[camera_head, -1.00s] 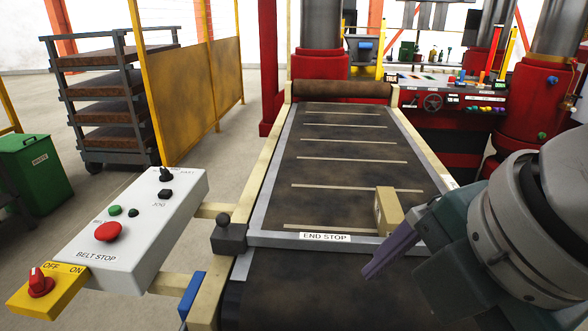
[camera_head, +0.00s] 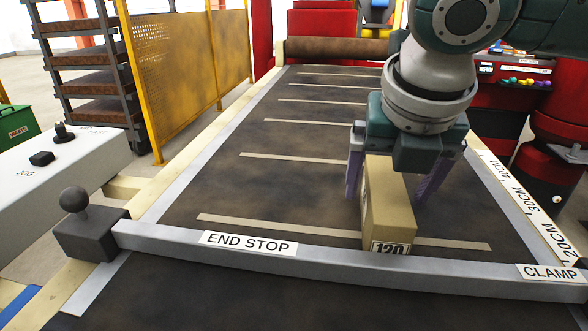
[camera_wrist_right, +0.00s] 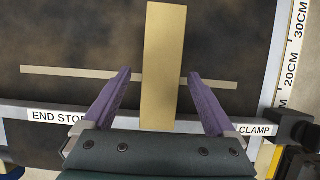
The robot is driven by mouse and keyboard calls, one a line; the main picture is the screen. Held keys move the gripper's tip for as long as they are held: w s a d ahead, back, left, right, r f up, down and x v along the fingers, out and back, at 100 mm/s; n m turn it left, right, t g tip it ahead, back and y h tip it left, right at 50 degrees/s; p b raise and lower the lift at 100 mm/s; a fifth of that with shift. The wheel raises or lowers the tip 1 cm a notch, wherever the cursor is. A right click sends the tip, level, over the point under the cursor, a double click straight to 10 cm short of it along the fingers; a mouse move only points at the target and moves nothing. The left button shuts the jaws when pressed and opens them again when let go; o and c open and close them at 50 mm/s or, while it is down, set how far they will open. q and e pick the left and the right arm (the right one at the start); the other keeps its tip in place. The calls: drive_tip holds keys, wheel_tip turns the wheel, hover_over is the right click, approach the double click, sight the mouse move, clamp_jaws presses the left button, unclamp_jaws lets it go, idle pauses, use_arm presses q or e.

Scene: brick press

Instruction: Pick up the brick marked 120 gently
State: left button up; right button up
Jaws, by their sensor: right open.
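The tan brick marked 120 (camera_head: 388,215) stands on the dark belt just behind the end stop bar, its label facing me. In the right wrist view the brick (camera_wrist_right: 163,65) runs lengthwise between the fingers. My right gripper (camera_head: 393,190) is above and around it, with one purple finger on each side. In the right wrist view my right gripper (camera_wrist_right: 157,85) is open, with a visible gap between each finger and the brick. The lower part of the right finger is partly hidden behind the brick in the head view. My left gripper is not in view.
The end stop bar (camera_head: 340,261) crosses the belt (camera_head: 300,180) close in front of the brick. A ruler edge (camera_head: 520,205) and a clamp label (camera_head: 550,272) are on the right. The belt to the left of the brick is clear.

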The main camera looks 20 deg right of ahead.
drive_tip(key=x, duration=0.5)
drive_tip(key=shift+w+d+b, duration=0.3)
drive_tip(key=shift+b, duration=0.05)
drive_tip(key=shift+c, duration=0.3)
drive_tip(key=c, duration=1.2)
drive_tip(key=shift+c, duration=0.4)
drive_tip(key=shift+r, duration=0.15)
